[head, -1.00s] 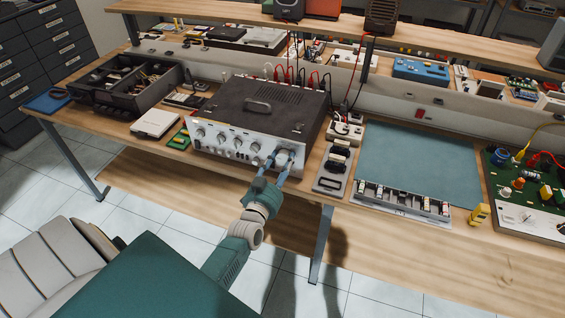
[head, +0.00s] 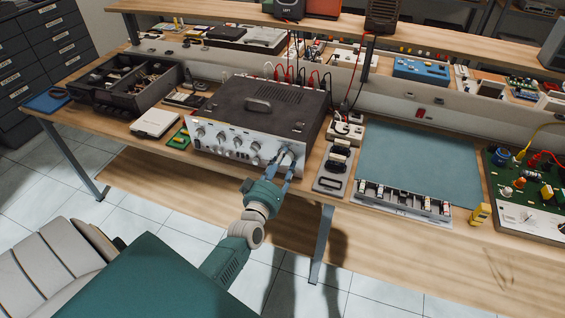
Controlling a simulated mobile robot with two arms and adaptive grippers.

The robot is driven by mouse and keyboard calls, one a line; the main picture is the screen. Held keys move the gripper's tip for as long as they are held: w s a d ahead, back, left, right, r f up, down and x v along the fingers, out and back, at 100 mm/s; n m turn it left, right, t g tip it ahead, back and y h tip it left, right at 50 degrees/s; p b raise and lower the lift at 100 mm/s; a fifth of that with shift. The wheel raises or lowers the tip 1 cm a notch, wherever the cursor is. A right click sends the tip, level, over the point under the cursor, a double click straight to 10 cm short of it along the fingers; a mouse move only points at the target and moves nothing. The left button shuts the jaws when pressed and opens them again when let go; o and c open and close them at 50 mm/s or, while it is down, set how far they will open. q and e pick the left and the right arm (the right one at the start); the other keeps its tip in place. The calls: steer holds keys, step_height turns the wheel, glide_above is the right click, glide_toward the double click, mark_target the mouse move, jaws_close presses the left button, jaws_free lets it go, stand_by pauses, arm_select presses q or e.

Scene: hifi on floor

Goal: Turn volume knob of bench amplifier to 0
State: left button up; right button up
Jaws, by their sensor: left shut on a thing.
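The bench amplifier (head: 262,112) is a dark box with a silver front panel and a handle on top, standing on the wooden workbench. Several small knobs run along its front. The large volume knob (head: 286,157) is at the right end of the panel. My left gripper (head: 283,160) reaches up from below and is shut on this knob, with its fingers on either side. The fingers hide part of the knob, and its scale and pointer are too small to read. My right gripper is not in view.
A power strip and a small grey tray (head: 333,168) stand right of the amplifier, beside a green mat (head: 418,160). A white device (head: 154,122) and a green board (head: 179,138) are to its left. Red and black cables rise behind it.

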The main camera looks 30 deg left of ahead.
arm_select(q)
steer(key=shift+s+d+f+n, duration=0.15)
steer(key=shift+f+n, duration=0.35)
steer(key=shift+n, duration=0.1)
steer(key=o, duration=1.2)
steer(key=shift+c, duration=0.2)
steer(key=shift+r, duration=0.25)
steer(key=v, duration=1.2)
